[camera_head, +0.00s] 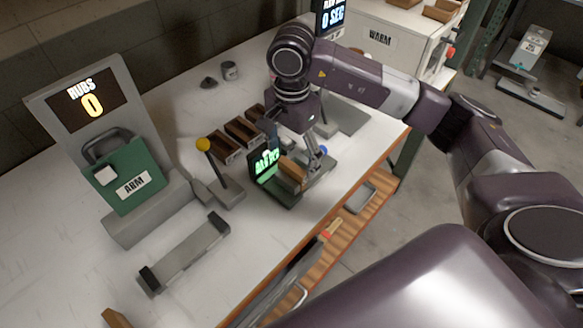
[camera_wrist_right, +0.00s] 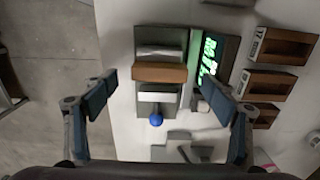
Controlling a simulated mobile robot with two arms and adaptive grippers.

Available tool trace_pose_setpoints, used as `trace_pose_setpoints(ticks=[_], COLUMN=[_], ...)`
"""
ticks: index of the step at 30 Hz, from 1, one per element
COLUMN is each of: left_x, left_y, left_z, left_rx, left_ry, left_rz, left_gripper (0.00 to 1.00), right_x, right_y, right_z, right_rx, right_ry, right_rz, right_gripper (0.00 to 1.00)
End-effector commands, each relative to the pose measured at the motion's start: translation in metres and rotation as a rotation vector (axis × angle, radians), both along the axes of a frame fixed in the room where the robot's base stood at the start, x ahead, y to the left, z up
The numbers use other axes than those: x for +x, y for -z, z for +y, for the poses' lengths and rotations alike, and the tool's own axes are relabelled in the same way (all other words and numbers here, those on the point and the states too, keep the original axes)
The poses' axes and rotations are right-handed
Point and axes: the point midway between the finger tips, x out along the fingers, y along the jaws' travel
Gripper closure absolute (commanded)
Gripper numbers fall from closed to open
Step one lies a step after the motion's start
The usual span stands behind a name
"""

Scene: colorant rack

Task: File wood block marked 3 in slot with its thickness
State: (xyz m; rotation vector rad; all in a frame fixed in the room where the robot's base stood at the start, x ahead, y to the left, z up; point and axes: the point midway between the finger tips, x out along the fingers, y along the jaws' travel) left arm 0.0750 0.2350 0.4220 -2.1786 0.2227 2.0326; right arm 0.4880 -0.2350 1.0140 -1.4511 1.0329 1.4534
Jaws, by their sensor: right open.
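A brown wood block (camera_head: 291,170) sits in a grey measuring device with a lit green display (camera_head: 265,166). No mark on the block can be read. In the right wrist view the block (camera_wrist_right: 160,72) lies across the device, between a grey jaw and a pale one, with a blue knob (camera_wrist_right: 156,119) below. My right gripper (camera_head: 297,150) is open above the device, its fingers wide apart on either side of the block and not visibly touching it. Several open wooden slots (camera_head: 222,149) stand left of the device; they also show in the right wrist view (camera_wrist_right: 284,46). My left gripper is not in view.
A yellow-knobbed lever (camera_head: 203,145) stands left of the device. A grey bar stand (camera_head: 185,252) and a green "ABM" machine (camera_head: 129,175) are further left. Another wood block (camera_head: 115,318) is at the bottom left. A "WARM" cabinet (camera_head: 381,38) stands at the back right. The table's wooden front edge is close.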

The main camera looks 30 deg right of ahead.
Motion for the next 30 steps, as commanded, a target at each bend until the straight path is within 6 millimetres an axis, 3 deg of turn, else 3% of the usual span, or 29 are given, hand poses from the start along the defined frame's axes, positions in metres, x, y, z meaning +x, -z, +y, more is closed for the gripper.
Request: trace_pose_setpoints(ticks=[6, 13, 26, 30], left_x=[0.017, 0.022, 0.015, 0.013], left_y=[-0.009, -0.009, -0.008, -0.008], left_z=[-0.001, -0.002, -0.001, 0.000], left_rx=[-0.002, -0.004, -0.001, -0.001], left_ry=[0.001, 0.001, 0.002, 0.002], left_rz=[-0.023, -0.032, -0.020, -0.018], left_gripper=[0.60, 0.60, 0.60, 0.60], right_x=[0.000, 0.000, 0.000, 0.000], right_y=[0.019, 0.021, 0.020, 0.020], right_z=[0.000, 0.000, 0.000, 0.000], right_rx=[-0.001, 0.000, 0.000, 0.000], right_ry=[0.000, 0.000, 0.000, 0.000], right_rz=[0.002, 0.000, -0.001, -0.001], right_gripper=[0.22, 0.23, 0.70, 0.71])
